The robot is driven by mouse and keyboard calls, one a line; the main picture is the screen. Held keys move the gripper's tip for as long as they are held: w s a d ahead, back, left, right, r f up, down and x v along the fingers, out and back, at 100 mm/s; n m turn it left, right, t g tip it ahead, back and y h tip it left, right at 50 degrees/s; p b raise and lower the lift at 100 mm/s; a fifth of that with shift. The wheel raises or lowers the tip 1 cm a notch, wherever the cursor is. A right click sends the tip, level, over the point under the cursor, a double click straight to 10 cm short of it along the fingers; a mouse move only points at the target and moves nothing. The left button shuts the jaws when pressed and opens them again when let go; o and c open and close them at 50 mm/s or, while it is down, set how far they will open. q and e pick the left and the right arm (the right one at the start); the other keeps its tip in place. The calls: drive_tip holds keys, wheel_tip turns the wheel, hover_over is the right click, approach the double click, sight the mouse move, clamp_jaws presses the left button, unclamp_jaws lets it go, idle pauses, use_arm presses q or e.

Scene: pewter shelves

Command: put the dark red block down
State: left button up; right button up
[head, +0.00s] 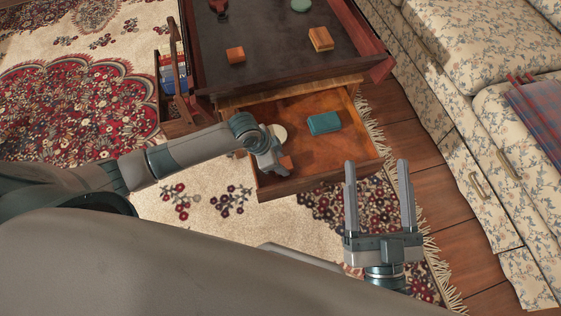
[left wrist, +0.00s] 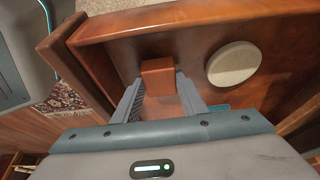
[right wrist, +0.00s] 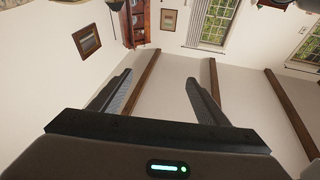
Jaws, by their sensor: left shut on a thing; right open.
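The dark red block (left wrist: 158,76), which looks reddish-brown here, is between the fingers of my left gripper (left wrist: 158,92). In the head view the block (head: 287,162) shows as a small orange-brown patch under my left gripper (head: 280,160). My left gripper is shut on it, inside the open wooden drawer (head: 345,171), near the drawer's front left. I cannot tell whether the block touches the drawer floor.
The drawer also holds a cream disc (head: 278,132) close to my left gripper and a teal block (head: 324,123). Bare drawer floor lies right of the gripper. The tabletop (head: 275,40) above carries several small objects. A floral sofa (head: 450,50) stands at the right.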

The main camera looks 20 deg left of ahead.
use_arm(q)
drive_tip(key=o, duration=1)
drive_tip(key=shift+f, duration=0.15)
drive_tip(key=shift+r, duration=0.4)
drive_tip(key=shift+s+a+r, duration=0.1)
drive_tip(key=shift+a+r, duration=0.05)
drive_tip(key=shift+r, duration=0.1)
drive_tip(key=shift+p+v, duration=1.7)
drive_tip(key=shift+v, duration=3.8)
use_arm(e)
wheel_tip(320, 180, down, 12)
drive_tip(key=w+d+g+h, duration=0.1)
drive_tip(key=d+g+h, duration=0.1)
drive_tip(key=g, duration=0.5)
drive_tip(key=shift+r, duration=0.15)
